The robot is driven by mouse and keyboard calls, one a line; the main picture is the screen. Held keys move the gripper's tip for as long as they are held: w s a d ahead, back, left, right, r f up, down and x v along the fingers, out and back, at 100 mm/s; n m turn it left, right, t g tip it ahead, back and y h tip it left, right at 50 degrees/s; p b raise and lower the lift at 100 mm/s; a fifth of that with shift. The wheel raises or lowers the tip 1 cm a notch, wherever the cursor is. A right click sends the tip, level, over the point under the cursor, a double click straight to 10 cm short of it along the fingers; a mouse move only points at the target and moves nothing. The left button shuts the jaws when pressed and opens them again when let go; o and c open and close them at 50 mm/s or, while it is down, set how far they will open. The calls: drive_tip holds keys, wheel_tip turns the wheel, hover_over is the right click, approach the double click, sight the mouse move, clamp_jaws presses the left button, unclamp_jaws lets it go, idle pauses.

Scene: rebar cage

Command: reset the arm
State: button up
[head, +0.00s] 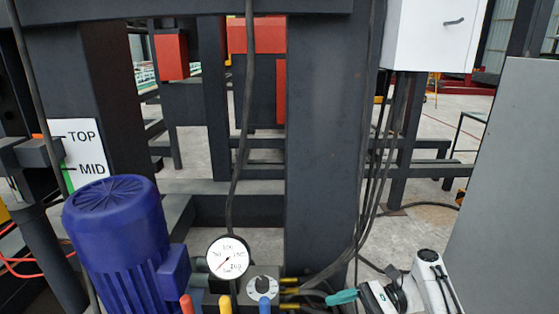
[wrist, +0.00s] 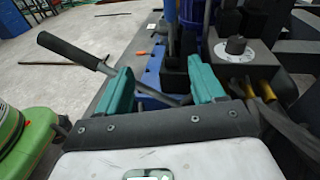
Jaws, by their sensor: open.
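My gripper (wrist: 162,74) is open in the wrist view, with its two teal fingers spread apart. A lever with a black grip (wrist: 68,48) runs on as a grey rod past the left finger into the space between the fingers. I cannot tell whether the rod touches a finger. In the head view my white arm (head: 434,280) is at the bottom right. One teal finger of my gripper (head: 342,297) points left there, just right of the hoses; the other finger is not clear.
A blue motor (head: 115,240), a pressure gauge (head: 228,258), a dial (head: 263,286) and coloured levers stand left of my arm. Cables hang by the dark column (head: 322,130). A grey panel (head: 515,190) stands close on the right. A green rounded object (wrist: 25,140) is at the wrist view's left.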

drive_tip(key=s+d+f+n+h+b, duration=0.2)
drive_tip(key=s+f+n+h, duration=0.15)
drive_tip(key=s+f, duration=0.55)
drive_tip(key=s+d+f+n+h+b, duration=0.15)
drive_tip(key=s+f+h, duration=0.3)
drive_tip(key=f, duration=0.85)
drive_tip(key=s+d+f+n+t+h+b, duration=0.1)
drive_tip(key=s+d+f+n+h+b, duration=0.15)
drive_tip(key=s, duration=0.45)
drive_tip(key=s+d+f+n+t+h+b, duration=0.1)
drive_tip(key=s+d+n+h, duration=0.25)
drive_tip(key=s, duration=0.45)
drive_tip(key=s+d+r+n+t+h+b, duration=0.2)
drive_tip(key=s+d+r+n+h, duration=0.15)
drive_tip(key=s+r, duration=0.35)
wheel_tip(320, 180, up, 24)
drive_tip(key=p, duration=2.5)
drive_tip(key=shift+s+y+p, duration=0.25)
drive_tip(key=shift+y+p, duration=0.05)
drive_tip(key=shift+y, duration=0.15)
drive_tip(key=shift+a, duration=0.15)
drive_tip(key=shift+c, duration=0.5)
